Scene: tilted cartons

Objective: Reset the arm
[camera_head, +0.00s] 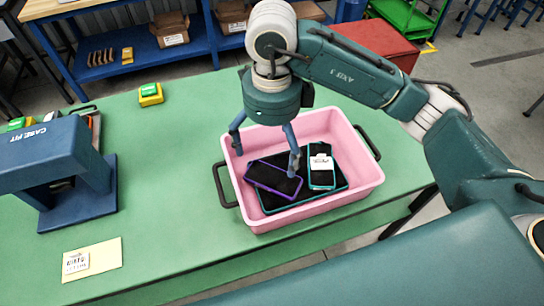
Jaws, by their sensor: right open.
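My right arm reaches in from the right side of the head view. Its gripper (264,147) points down over the pink bin (365,185), with its fingers spread apart and nothing between them. One fingertip is close to a purple-edged dark phone-like case (270,180) in the bin; I cannot tell whether they touch. A teal-edged case with a white label (321,172) lies to the right of it. Both lie on a black pad (333,189) in the bin. My left gripper is not in view.
The bin, with dark side handles, stands on a green table (170,190). A blue stand (70,175) is at left, a yellow box (150,94) behind, and a paper card (92,260) at front left. Blue shelving (130,65) and a red cabinet (385,50) stand beyond the table.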

